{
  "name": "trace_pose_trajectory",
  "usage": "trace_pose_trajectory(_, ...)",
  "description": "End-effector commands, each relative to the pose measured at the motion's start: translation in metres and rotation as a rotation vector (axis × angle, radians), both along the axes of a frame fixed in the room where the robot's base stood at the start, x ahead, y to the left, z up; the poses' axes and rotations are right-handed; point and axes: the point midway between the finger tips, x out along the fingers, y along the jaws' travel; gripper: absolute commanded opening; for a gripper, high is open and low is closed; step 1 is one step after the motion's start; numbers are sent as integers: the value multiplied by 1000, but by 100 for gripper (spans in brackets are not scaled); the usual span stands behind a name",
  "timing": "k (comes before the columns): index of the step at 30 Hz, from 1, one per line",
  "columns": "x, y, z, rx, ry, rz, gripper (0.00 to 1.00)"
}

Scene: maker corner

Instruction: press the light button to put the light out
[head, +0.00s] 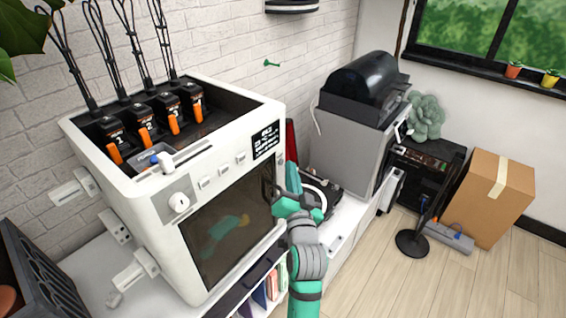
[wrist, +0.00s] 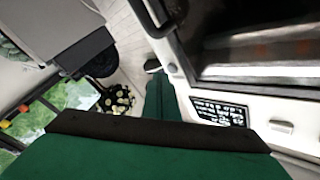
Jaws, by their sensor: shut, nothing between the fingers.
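The white machine (head: 225,205) with a dark front window stands on the white bench at centre left. Its front panel has a round knob (head: 179,202), a row of small pale buttons (head: 222,170) and a black display (head: 266,140). Which button is the light button I cannot read. In the wrist view the display (wrist: 219,111) and one pale button (wrist: 282,127) show to the right. My gripper (head: 292,178) is shut and empty, in front of the machine's right edge, close to the door handle (head: 269,188). It also shows in the wrist view (wrist: 162,98), apart from the buttons.
A grey machine with a black lid (head: 358,95) stands right of the white one. A cardboard box (head: 495,195) and a black stand (head: 412,242) are on the floor at right. Orange-clipped modules (head: 145,130) sit on top of the white machine. The floor in front is clear.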

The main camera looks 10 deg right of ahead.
Motion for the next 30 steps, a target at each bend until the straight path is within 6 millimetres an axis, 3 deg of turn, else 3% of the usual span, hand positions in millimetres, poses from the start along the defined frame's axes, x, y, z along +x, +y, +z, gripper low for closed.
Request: trace_pose_trajectory(30,7,2,0,0,0,-3,0)
